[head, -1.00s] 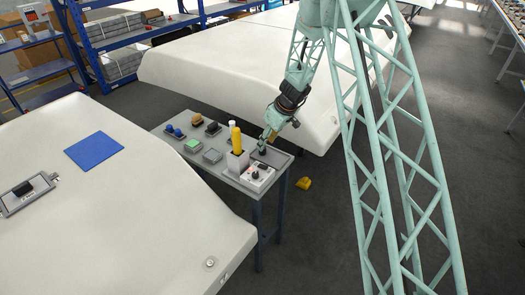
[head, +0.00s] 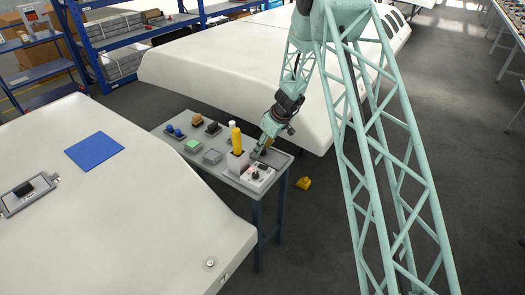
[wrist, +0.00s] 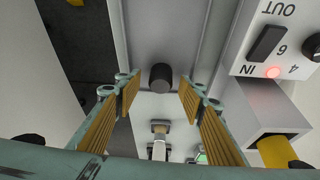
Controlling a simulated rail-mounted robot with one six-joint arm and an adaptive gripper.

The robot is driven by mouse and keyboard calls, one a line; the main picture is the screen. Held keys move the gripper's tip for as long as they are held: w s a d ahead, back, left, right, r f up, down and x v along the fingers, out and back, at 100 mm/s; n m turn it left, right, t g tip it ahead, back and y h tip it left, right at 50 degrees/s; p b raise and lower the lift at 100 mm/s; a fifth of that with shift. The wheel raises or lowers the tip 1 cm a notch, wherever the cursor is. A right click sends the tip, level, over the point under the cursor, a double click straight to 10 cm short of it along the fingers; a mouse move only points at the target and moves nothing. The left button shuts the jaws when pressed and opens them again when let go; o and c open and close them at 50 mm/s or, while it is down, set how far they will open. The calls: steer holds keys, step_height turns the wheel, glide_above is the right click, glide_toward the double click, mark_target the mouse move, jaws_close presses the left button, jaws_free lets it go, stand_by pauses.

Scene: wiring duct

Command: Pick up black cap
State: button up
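A short black cylinder, which looks like the black cap (wrist: 161,77), stands on a grey surface in the wrist view. It lies between the two fingers, farther out than their tips and touching neither. My gripper (wrist: 160,92) is open and empty, with ribbed tan pads on both sides. In the head view my gripper (head: 261,151) points down at the right end of the small grey table (head: 180,146), behind the white control box. The cap cannot be made out there.
The control box (head: 257,179) and a holder with a yellow-handled tool (head: 236,139) stand close beside my gripper. A yellow object (head: 303,183) lies on the floor.

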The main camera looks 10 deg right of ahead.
steer(key=shift+w+a+f, duration=0.1)
steer(key=shift+f, duration=0.25)
steer(key=shift+c, duration=0.3)
steer(key=c, duration=0.7)
